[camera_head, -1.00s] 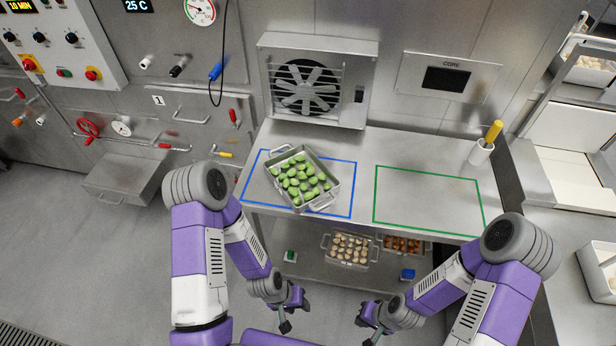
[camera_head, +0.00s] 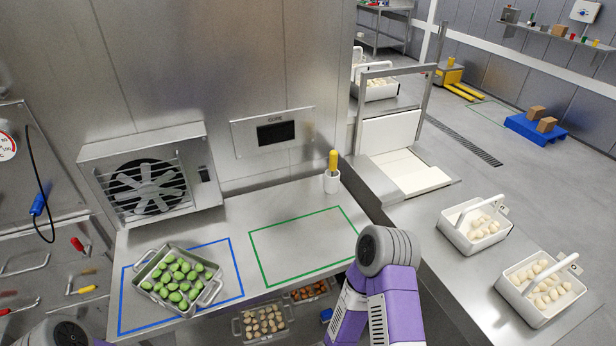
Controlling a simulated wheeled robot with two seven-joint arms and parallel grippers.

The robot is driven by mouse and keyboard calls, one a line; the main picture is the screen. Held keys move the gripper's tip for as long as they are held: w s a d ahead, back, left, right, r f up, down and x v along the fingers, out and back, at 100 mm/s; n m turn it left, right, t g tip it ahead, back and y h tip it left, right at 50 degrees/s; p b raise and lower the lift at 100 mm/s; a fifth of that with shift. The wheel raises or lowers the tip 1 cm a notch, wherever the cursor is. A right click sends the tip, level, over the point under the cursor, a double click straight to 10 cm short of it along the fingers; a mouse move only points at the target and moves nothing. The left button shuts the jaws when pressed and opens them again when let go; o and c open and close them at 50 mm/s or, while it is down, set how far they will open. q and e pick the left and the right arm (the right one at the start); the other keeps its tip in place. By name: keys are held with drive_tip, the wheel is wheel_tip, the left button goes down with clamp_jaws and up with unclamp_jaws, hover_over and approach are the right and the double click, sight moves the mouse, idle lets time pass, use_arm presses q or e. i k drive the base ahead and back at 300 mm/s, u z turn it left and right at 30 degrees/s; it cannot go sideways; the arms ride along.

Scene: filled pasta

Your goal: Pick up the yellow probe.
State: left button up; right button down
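The yellow probe (camera_head: 333,161) stands upright in a white cup (camera_head: 331,182) on the steel table, near its right back corner by the wall. Only its yellow handle shows; the lower part is hidden in the cup. My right arm is in view at the bottom centre, in front of the table, with its gripper out of frame. A small part of my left arm shows at the bottom left, and its gripper is also out of frame. Neither arm touches the probe or cup.
A metal tray of green pasta (camera_head: 179,277) sits inside the blue outline. The green outline (camera_head: 262,268) is empty. A fan unit (camera_head: 148,180) stands at the back left. White baskets (camera_head: 454,235) of pale pasta stand on the right counter. More trays (camera_head: 242,328) sit on the lower shelf.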

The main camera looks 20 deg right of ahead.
sight(333, 155)
drive_tip(key=u, duration=2)
drive_tip(key=k, duration=1.4)
drive_tip(key=z, duration=1.5)
